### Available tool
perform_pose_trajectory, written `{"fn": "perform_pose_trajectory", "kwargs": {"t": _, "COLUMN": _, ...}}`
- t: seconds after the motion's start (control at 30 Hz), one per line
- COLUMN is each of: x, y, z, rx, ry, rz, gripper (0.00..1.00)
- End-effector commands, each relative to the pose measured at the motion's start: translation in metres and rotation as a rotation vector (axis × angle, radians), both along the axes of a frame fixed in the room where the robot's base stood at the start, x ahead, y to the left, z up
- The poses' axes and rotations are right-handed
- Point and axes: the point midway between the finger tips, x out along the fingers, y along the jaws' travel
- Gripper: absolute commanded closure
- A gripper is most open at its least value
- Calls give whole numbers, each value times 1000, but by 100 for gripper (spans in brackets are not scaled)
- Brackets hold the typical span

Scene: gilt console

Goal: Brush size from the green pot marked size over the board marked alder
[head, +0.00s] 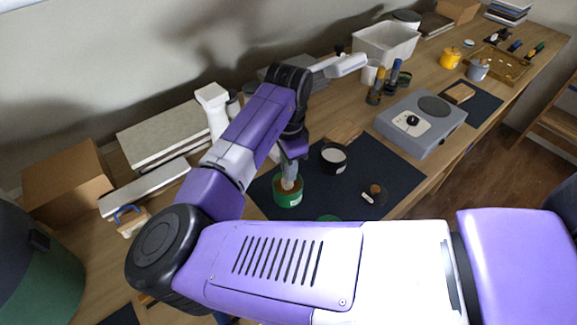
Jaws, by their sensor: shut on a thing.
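The green pot (288,197) stands on the dark mat, with brown content at its rim and a small pale label on its side; I cannot read the label. My gripper (291,157) points down above the pot and is shut on a pale brush (289,181), whose lower end is at or inside the pot's mouth. The bristles are hidden. A small wooden board (344,132) lies at the mat's back edge, and another wooden board (459,93) lies at the right beyond the grey hotplate. No marking is readable on either, so I cannot tell which is alder.
A dark pot with white content (334,157) stands right of the green pot. A small dark item with a brown top (375,189) lies on the mat (400,172). The grey hotplate (421,123) stands beyond. My arm hides much of the bench's front.

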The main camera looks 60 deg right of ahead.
Motion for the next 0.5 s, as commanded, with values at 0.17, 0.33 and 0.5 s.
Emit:
{"fn": "perform_pose_trajectory", "kwargs": {"t": 0.17, "x": 0, "y": 0, "z": -1, "rx": 0, "ry": 0, "rz": 0, "gripper": 100}}
{"fn": "perform_pose_trajectory", "kwargs": {"t": 0.33, "x": 0, "y": 0, "z": -3, "rx": 0, "ry": 0, "rz": 0, "gripper": 100}}
{"fn": "perform_pose_trajectory", "kwargs": {"t": 0.5, "x": 0, "y": 0, "z": -5, "rx": 0, "ry": 0, "rz": 0, "gripper": 100}}
